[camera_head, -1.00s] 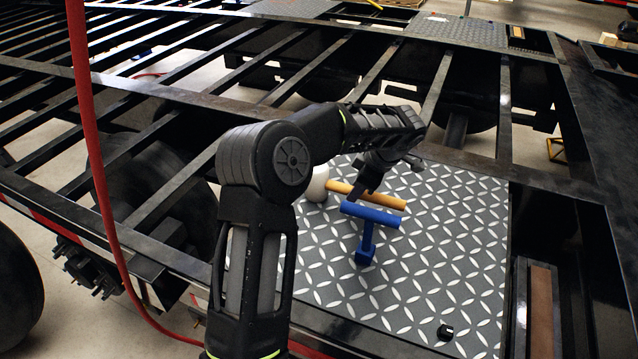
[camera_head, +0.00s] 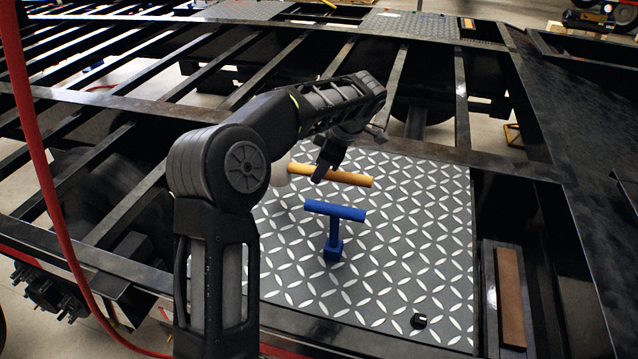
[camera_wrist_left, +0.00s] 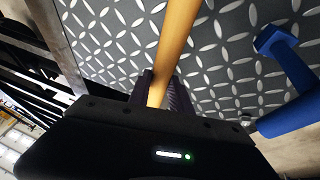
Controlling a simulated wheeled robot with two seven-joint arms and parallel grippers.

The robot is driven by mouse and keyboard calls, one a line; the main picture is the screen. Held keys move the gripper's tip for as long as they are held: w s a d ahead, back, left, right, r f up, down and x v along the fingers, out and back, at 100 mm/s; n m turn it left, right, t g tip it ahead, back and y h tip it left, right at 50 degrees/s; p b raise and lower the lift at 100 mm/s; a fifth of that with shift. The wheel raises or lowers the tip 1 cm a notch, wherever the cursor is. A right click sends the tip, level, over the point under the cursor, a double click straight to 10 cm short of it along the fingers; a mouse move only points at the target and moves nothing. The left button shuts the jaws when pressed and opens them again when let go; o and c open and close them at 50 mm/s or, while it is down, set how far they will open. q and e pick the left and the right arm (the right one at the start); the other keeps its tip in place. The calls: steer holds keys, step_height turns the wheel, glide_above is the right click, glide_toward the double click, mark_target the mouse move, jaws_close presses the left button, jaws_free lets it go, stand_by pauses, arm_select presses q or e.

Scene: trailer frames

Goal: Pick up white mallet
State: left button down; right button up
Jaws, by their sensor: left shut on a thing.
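The white mallet has a pale head (camera_head: 279,175), partly hidden behind my left arm, and a light wooden handle (camera_head: 350,178). My left gripper (camera_head: 320,172) is shut on the handle from above. In the left wrist view the handle (camera_wrist_left: 177,35) runs between the two fingers of my left gripper (camera_wrist_left: 162,88); the mallet's head does not show there. I cannot tell exactly how high the mallet is above the plate. My right gripper is in neither view.
A blue mallet (camera_head: 335,211) stands on the patterned metal plate (camera_head: 400,250), nearer to me than the held handle. It also shows in the left wrist view (camera_wrist_left: 290,75). A small black object (camera_head: 418,321) lies near the plate's front right. Dark trailer beams surround the plate.

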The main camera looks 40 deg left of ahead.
arm_select(q)
steer(key=shift+r, duration=2.35)
steer(key=shift+r+p, duration=0.1)
steer(key=shift+p, duration=0.3)
